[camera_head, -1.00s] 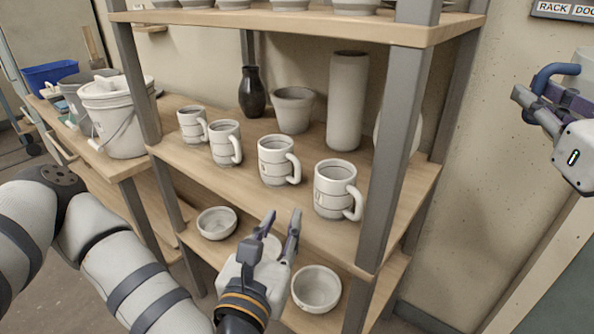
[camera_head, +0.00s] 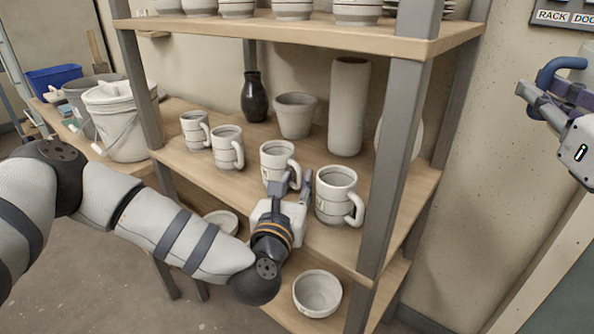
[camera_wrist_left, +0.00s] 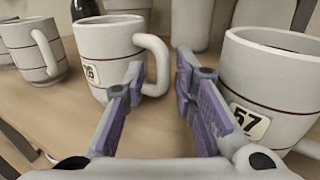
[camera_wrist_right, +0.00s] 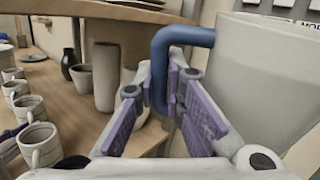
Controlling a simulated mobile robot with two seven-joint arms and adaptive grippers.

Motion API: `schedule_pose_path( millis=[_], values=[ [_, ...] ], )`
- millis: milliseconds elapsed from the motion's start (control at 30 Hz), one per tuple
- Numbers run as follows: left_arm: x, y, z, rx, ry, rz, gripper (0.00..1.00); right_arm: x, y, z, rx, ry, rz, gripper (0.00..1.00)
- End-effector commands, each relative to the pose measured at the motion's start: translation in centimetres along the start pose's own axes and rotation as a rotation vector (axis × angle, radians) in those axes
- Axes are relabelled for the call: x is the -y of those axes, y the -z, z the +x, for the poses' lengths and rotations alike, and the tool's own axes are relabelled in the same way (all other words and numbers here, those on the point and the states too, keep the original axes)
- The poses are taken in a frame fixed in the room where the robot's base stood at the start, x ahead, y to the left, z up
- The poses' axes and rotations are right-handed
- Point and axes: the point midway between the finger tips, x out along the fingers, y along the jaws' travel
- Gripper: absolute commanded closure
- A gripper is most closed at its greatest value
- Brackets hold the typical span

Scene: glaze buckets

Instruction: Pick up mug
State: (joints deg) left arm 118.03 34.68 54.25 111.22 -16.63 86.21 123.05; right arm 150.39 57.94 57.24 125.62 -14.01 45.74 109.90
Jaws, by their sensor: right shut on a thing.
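Several off-white mugs with thin dark bands stand upright on the middle shelf. My left gripper (camera_head: 292,182) is open and empty, with its fingers pointing in over the shelf. It is at the third mug from the left (camera_head: 274,158), beside the rightmost mug (camera_head: 334,197). In the left wrist view, the handle of the mug with a number label (camera_wrist_left: 154,62) lies ahead, near the gap between the fingertips. The mug labelled 57 (camera_wrist_left: 275,85) is close to the right finger. My right gripper (camera_wrist_right: 168,95) is shut on the blue handle (camera_wrist_right: 184,36) of a grey bucket (camera_wrist_right: 265,75).
A black vase (camera_head: 254,97), a flowerpot (camera_head: 295,115) and a tall cylinder (camera_head: 348,105) stand behind the mugs. A grey post (camera_head: 392,165) rises right of the rightmost mug. The upper shelf (camera_head: 290,35) overhangs. A bowl (camera_head: 317,293) sits below.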

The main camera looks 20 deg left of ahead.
Motion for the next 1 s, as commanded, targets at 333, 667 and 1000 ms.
schedule_pose_path(
  millis=[333, 667, 1000],
  values=[
    [0.0, 0.0, 0.0, 0.001, 0.000, 0.001, 1.00, 0.0, -0.2, 0.0, 0.006, 0.001, -0.003, 1.00],
    [0.0, -0.2, 0.0, 0.003, -0.001, 0.001, 1.00, 0.0, -0.3, 0.0, 0.006, 0.001, -0.003, 1.00],
    [0.0, -2.3, 0.0, 0.006, -0.001, -0.001, 1.00, 0.1, -0.9, 0.0, 0.011, 0.001, -0.005, 1.00]
  ],
)
